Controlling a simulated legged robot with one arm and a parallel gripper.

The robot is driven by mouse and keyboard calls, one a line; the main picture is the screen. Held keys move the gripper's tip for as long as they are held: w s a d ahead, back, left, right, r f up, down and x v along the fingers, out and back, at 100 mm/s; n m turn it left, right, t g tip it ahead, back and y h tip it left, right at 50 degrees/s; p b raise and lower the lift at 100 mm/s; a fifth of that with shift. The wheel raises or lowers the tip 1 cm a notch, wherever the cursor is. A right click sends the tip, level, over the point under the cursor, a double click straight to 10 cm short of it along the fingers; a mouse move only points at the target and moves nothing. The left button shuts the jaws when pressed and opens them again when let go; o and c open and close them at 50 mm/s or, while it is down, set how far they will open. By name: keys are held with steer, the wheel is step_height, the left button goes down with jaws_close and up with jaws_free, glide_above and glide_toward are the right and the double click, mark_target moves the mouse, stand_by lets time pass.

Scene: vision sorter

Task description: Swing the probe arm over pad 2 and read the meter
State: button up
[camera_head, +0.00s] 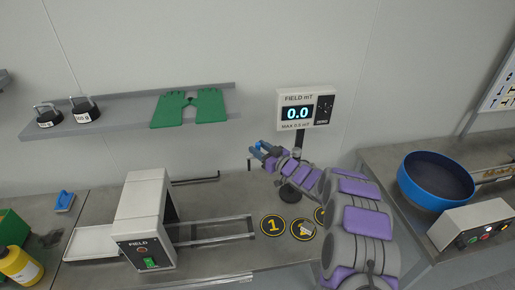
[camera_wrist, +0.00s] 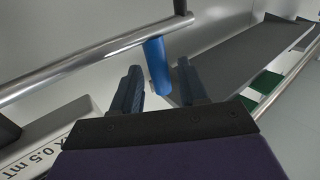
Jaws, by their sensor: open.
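The meter (camera_head: 297,111), labelled FIELD mT, reads 0.0, with MAX 0.5 mT printed below. Part of its face (camera_wrist: 50,140) shows at lower left in the wrist view. The probe arm (camera_wrist: 90,62) is a shiny metal bar with a blue grip (camera_wrist: 156,66) hanging near its end. My gripper (camera_head: 263,151) is open just left of and below the meter; in the wrist view its fingers (camera_wrist: 160,82) stand either side of the blue grip, with gaps showing. Pad 2 (camera_head: 296,232) is a yellow-ringed black disc with a small pale object on it. Pad 1 (camera_head: 272,225) is left of it.
Another pad (camera_head: 319,215), partly hidden by my arm, lies right of pad 2. A white FIELD machine (camera_head: 145,215) and rails stand left. A blue bowl (camera_head: 436,180) stands on the right bench.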

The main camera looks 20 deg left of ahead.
steer(key=shift+w+a+r, duration=0.1)
steer(key=shift+w+a, duration=0.15)
steer(key=shift+a, duration=0.3)
jaws_close()
stand_by(0.4)
